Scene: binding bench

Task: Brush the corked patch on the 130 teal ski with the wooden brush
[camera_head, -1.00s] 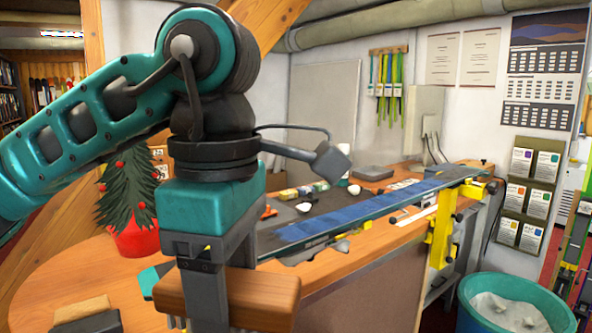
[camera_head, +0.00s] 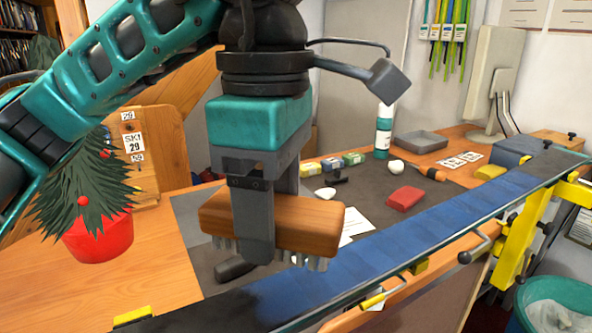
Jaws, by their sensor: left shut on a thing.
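My left gripper (camera_head: 262,240) is shut on the wooden brush (camera_head: 315,226), its fingers around the brown block. The brush is held level, with short pale bristle tufts pointing down. The ski (camera_head: 430,225) runs from the lower left to the upper right, blue along most of its base, with a teal edge at its far end. Its near part (camera_head: 225,312) looks dark, almost black. The brush appears a little above and behind this part; I see no clear contact. I cannot make out the corked patch for certain. My right gripper is not in view.
Yellow clamps (camera_head: 522,232) hold the ski along the bench front. A potted plant (camera_head: 98,236) stands left. A teal bin (camera_head: 555,303) is lower right.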

